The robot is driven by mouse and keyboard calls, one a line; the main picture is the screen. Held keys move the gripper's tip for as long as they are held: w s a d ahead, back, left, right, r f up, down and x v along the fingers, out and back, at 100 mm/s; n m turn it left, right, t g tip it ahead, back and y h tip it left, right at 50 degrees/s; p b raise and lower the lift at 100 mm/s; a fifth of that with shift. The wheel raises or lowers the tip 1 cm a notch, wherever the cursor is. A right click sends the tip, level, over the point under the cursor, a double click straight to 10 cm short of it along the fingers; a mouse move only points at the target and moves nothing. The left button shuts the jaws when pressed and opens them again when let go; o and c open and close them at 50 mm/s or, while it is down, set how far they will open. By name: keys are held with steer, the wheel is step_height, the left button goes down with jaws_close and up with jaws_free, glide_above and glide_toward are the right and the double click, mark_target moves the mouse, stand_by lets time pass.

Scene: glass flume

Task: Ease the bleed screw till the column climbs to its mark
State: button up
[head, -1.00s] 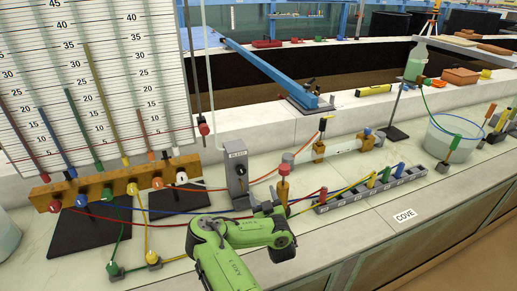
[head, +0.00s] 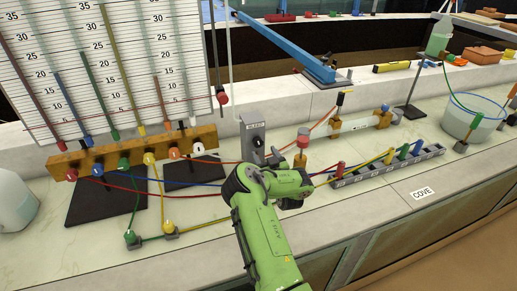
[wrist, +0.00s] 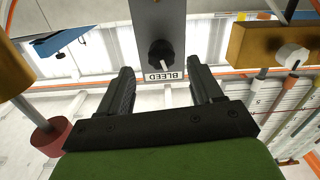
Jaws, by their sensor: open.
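A grey box labelled BLEED (head: 250,136) stands upright on the pale bench and carries a black knob with a white pointer line (head: 258,141). In the wrist view the knob (wrist: 160,53) faces my gripper (wrist: 160,75). My gripper is open and empty, its two dark fingers spread to either side of the knob's line, apart from it. In the head view my green arm hides the fingers. The ruled board (head: 150,65) holds several coloured tubes at different heights: dark red, blue, green, yellow and orange among them. A thin red line crosses the board low down.
A wooden manifold (head: 135,150) with coloured fittings and hoses sits below the board. A red-topped post (head: 302,145) stands close right of the bleed box. A grey rack (head: 385,165) and a clear tub (head: 470,122) lie further right. Loose hoses cross the bench.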

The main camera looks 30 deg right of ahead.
mark_target(259, 144)
steer(key=shift+r+b+x, duration=0.2)
steer(key=shift+b+x, duration=0.1)
steer(key=shift+x, duration=1.45)
steer(key=shift+r+b+x, duration=0.15)
steer(key=shift+b+x, duration=0.15)
steer(key=shift+x, duration=1.45)
steer(key=shift+a, duration=0.1)
steer(key=c, duration=1)
steer(key=m+b, duration=0.1)
steer(key=b, duration=0.1)
steer(key=m+b, duration=0.1)
steer(key=b, duration=0.1)
steer(key=shift+f, duration=0.3)
steer(key=shift+r+m+b, duration=0.1)
steer(key=shift+m+b, duration=0.5)
steer(key=shift+b, duration=0.35)
steer(key=shift+r, duration=0.15)
steer(key=shift+c, duration=0.2)
steer(key=o, duration=1)
steer(key=shift+o, duration=0.2)
steer(key=shift+s, duration=0.1)
